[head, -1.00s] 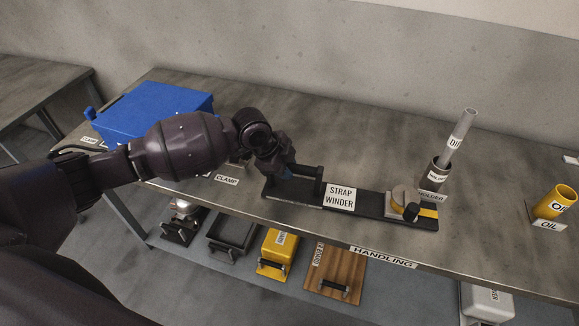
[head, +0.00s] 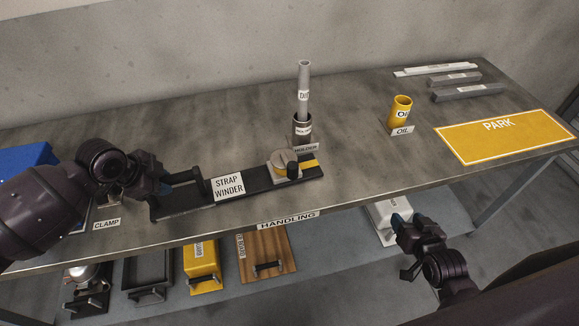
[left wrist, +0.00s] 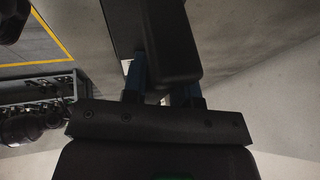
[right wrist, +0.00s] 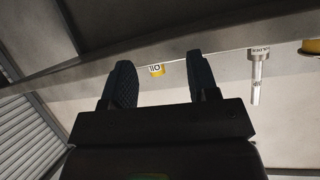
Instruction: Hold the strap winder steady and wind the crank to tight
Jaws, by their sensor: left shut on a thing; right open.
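My left gripper (head: 166,187) is shut on this handle; the left wrist view shows the dark handle (left wrist: 167,45) between the blue fingers. My right gripper (head: 402,220) is open and empty, in front of the bench edge, right of and lower than the crank.
A grey holder (head: 302,128) with an upright tube (head: 304,90) stands just behind the crank. A yellow oil cup (head: 400,109) and a yellow PARK mat (head: 500,136) are to the right. A lower shelf holds several items, including a white box (head: 384,226).

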